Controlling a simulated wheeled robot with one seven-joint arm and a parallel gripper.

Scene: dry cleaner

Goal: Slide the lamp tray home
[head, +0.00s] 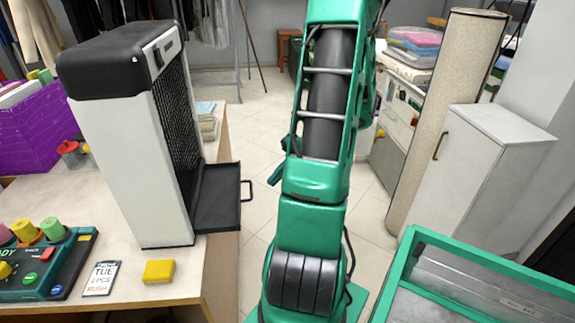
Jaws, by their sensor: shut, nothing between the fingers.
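The lamp tray (217,196) is a black, shallow tray that sticks out to the right from the foot of a tall white and black unit (122,160). It overhangs the counter's right edge, and a black loop handle (248,191) is on its outer end. The unit stands upright on the counter, with a dark mesh face on its right side. My arm fills the middle of the view. What looks like the end of my gripper (275,174) shows at the arm's left edge, to the right of the handle and apart from it. The rest is hidden behind my arm.
The wooden counter (125,217) holds a yellow block (159,271), a ticket card (101,278), a button panel (45,262) and a purple crate (38,128). Pale tiled floor lies right of the counter. A rolled carpet (440,110) and white cabinet (478,175) stand at right.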

